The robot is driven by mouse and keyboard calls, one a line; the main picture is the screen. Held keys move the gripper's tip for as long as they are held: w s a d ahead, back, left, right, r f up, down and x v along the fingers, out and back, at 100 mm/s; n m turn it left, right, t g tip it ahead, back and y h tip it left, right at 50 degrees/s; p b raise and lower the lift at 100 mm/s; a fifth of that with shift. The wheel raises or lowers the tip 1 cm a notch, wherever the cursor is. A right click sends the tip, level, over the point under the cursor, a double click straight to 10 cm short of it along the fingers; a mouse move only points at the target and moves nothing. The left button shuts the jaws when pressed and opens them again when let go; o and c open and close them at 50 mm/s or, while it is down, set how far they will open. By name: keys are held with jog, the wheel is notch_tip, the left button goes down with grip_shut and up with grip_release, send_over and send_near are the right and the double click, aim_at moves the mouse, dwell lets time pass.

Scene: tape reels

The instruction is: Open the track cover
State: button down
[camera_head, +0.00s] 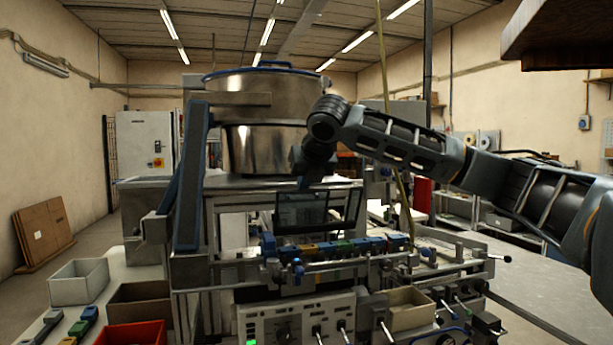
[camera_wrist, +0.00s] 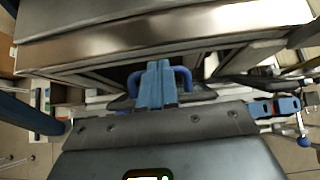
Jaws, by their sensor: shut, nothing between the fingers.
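The track cover (camera_head: 302,218) appears to be the dark tinted panel at the middle of the machine, above a row of coloured blocks (camera_head: 340,247). It looks steeply tilted; I cannot tell its exact angle. My gripper (camera_head: 305,184) is at the panel's top edge, pointing down. In the wrist view my gripper (camera_wrist: 157,84) shows two blue fingers pressed together, with nothing between them. A blue curved handle (camera_wrist: 185,78) shows beside and behind the fingers, partly hidden by them. I cannot tell whether the fingers touch it.
A large metal bowl (camera_head: 262,140) stands behind the panel, with a blue-edged chute (camera_head: 190,180) at left. A control panel (camera_head: 292,322) with levers is below. A grey bin (camera_head: 78,283) and a red bin (camera_head: 133,334) sit at left. A dark overhanging shelf (camera_head: 560,35) is at upper right.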

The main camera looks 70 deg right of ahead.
jog(key=shift+w+d+r+p, duration=0.1)
jog(key=shift+w+d+p, duration=0.2)
jog(key=shift+w+d, duration=0.25)
jog(key=shift+r, duration=0.1)
